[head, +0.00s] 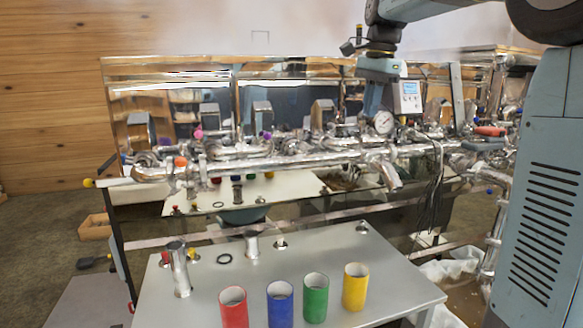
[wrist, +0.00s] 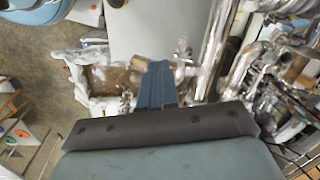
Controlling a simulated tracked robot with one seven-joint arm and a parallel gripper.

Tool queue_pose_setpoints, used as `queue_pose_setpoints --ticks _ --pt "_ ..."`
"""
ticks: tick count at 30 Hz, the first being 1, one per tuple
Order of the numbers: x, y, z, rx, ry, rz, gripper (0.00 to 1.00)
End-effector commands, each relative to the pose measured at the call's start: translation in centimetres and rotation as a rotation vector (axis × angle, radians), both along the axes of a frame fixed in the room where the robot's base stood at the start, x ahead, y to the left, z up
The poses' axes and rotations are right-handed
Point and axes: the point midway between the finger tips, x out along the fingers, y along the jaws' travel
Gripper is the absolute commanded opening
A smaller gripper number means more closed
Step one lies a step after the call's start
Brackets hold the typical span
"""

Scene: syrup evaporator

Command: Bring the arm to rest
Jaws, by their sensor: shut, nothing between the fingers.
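My arm reaches in from the upper right of the head view. In the wrist view the blue fingers of my gripper (wrist: 156,68) are together and empty. They lie over a view of the floor, pipes and a grey surface. Whether the fingertips touch the evaporator cannot be told from the head view.
A grey table (head: 210,270) in front holds a red cup (head: 233,308), a blue cup (head: 280,304), a green cup (head: 315,299) and a yellow cup (head: 355,287). Steel pipes (head: 270,160) run behind it.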

Motion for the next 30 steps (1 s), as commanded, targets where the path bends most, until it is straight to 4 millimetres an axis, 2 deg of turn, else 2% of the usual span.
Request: queue_pose_setpoints --ticks 1,8,14,24,30 --pt "-1.6 -0.2 -0.2 -0.004 -0.022 0.040 0.00" --pt "-7.6 -1.1 -2.2 -0.048 -0.125 0.253 0.00" --pt "-12.9 -1.6 -5.0 -0.104 -0.210 0.440 0.00" --pt "-21.4 -2.2 -11.4 -0.240 -0.338 0.755 0.00" --pt "-25.2 -2.4 -15.4 -0.326 -0.388 0.911 0.00"
